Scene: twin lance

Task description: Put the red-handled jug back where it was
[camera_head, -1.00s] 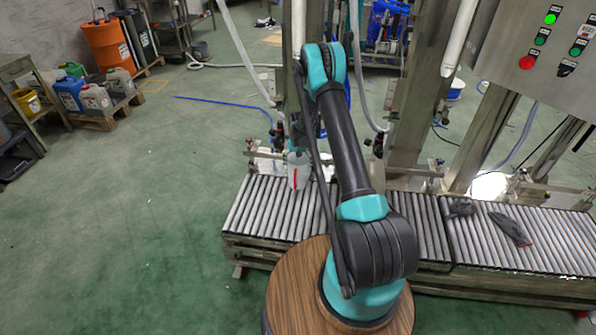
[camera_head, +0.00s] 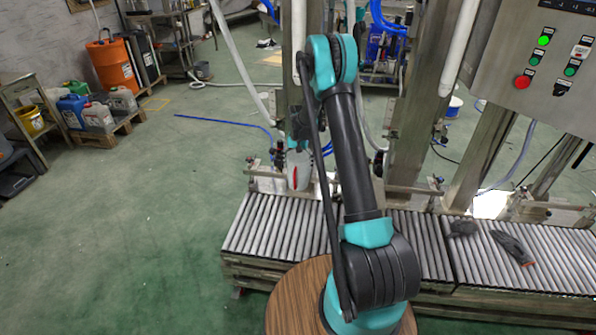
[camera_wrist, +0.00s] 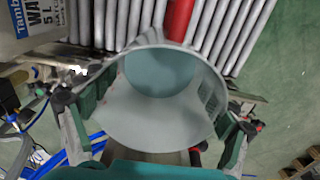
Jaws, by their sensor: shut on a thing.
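The jug is pale grey with a red handle. In the head view the jug (camera_head: 304,172) hangs below the end of my arm, at the far edge of the roller conveyor (camera_head: 262,222), its lower end seeming clear of the rollers. In the wrist view I look down into the jug's open round mouth (camera_wrist: 160,110), with the red handle (camera_wrist: 178,18) at the top. My gripper (camera_wrist: 155,115) is shut on the jug, a dark green finger at each side. In the head view the gripper (camera_head: 299,146) is small and partly hidden.
In the wrist view a labelled canister (camera_wrist: 30,25) stands close to the left of the jug. Metal frame posts (camera_head: 408,130) and hoses stand behind the conveyor. A dark glove (camera_head: 512,246) lies on the rollers at right. Open green floor (camera_head: 150,200) lies left.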

